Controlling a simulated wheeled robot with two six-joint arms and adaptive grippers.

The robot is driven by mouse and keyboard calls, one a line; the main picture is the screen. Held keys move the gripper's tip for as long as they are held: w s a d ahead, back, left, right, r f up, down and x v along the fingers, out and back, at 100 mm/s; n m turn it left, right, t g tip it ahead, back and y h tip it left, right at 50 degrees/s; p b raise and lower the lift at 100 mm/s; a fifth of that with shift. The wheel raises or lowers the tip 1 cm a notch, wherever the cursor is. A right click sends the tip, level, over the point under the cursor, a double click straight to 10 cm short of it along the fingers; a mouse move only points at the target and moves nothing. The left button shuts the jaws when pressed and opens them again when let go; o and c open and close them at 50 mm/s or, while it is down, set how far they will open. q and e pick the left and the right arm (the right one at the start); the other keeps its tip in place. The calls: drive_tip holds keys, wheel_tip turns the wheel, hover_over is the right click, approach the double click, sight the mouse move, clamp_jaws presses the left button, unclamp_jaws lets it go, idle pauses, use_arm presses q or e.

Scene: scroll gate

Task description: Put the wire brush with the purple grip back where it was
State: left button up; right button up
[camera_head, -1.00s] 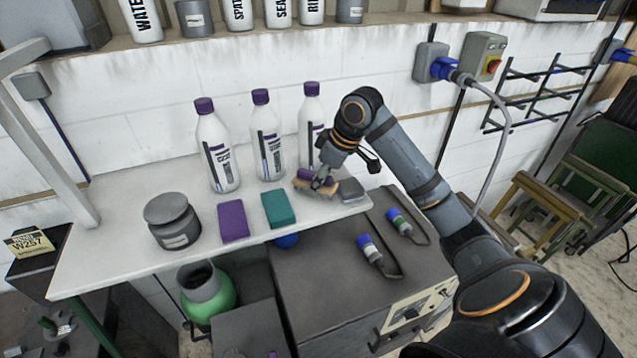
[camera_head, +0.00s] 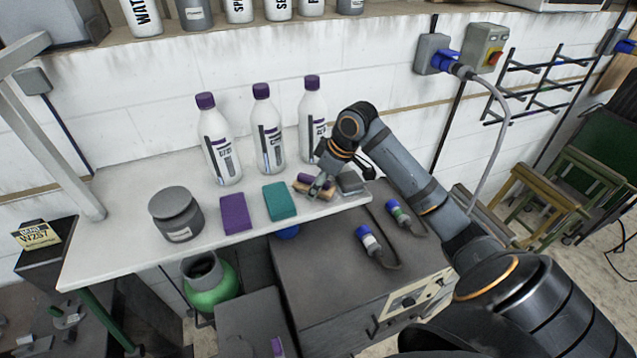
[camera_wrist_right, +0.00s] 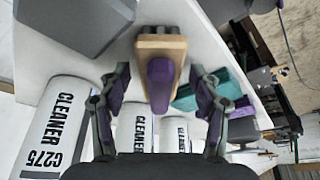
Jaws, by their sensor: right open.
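The wire brush with the purple grip (camera_head: 302,179) lies on the white shelf near its front right edge, between a teal block and a grey block. It has a tan wooden body and is partly hidden by my right gripper (camera_head: 322,187). In the right wrist view the brush (camera_wrist_right: 161,82) shows between the two spread fingers of my right gripper (camera_wrist_right: 160,78), with gaps on both sides. The fingers are open. My left gripper is not in view.
Purple-capped bottles (camera_head: 268,140) stand behind. The shelf (camera_head: 110,245) is clear at far left.

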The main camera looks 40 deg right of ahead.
drive_tip(key=shift+r, duration=0.15)
drive_tip(key=shift+s+d+r+b, duration=0.1)
drive_tip(key=shift+d+r+b, duration=0.05)
drive_tip(key=shift+r+b, duration=0.2)
drive_tip(key=b+v, duration=0.3)
drive_tip(key=v, duration=0.8)
